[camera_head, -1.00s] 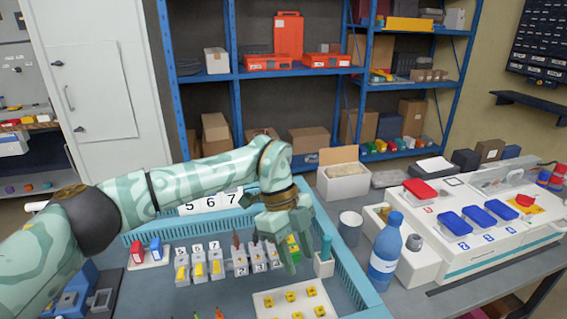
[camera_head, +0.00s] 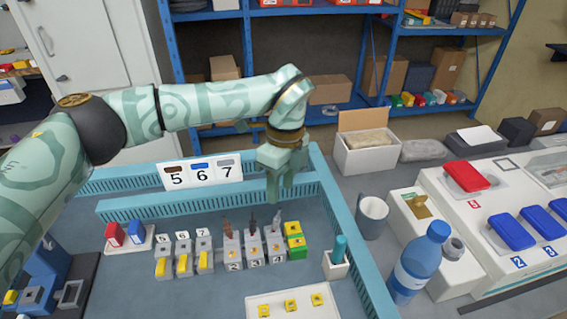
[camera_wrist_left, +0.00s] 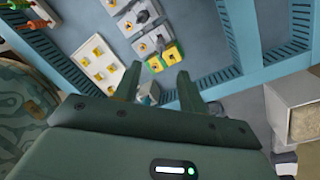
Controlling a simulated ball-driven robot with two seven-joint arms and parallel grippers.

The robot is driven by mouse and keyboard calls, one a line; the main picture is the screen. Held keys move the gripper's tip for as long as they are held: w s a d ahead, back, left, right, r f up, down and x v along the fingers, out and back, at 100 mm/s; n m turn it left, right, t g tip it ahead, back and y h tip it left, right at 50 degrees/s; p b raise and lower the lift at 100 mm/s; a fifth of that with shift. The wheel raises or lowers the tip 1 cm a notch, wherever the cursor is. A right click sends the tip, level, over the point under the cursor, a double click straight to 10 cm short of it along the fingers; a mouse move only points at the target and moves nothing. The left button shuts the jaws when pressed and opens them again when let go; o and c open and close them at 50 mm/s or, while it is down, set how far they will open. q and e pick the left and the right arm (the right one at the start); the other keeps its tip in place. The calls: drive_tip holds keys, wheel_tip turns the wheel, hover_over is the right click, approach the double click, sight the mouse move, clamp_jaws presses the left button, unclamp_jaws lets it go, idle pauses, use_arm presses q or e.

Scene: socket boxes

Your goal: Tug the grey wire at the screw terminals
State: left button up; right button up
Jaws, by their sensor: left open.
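A row of grey screw terminals (camera_head: 254,250) stands on the blue work tray, with a wire upright in each. The wire at the right end of the grey ones looks grey (camera_head: 276,222); a dark wire (camera_head: 252,224) and a brown wire (camera_head: 227,230) stand to its left. A green-yellow terminal (camera_head: 295,240) closes the row on the right. My left gripper (camera_head: 281,190) hangs above and behind the right end of the row, fingers down, open and empty. In the wrist view its fingers (camera_wrist_left: 158,80) are apart, with the green-yellow terminal (camera_wrist_left: 165,57) beyond them. My right gripper is out of view.
Left of the row stand terminals with yellow levers (camera_head: 183,262) and red and blue parts (camera_head: 125,236). A sign reading 5 6 7 (camera_head: 201,174) stands behind. A teal-handled tool in a holder (camera_head: 337,260), the tray wall (camera_head: 350,235) and a bottle (camera_head: 418,265) are to the right.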

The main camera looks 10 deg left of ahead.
sight(278, 219)
use_arm(q)
drive_tip(key=f, duration=0.3)
drive_tip(key=f+b, duration=0.1)
drive_tip(key=f, duration=0.2)
drive_tip(key=s+f, duration=0.1)
drive_tip(key=f, duration=0.2)
drive_tip(key=shift+a+f+b, duration=0.25)
drive_tip(key=shift+f+b, duration=0.15)
clamp_jaws()
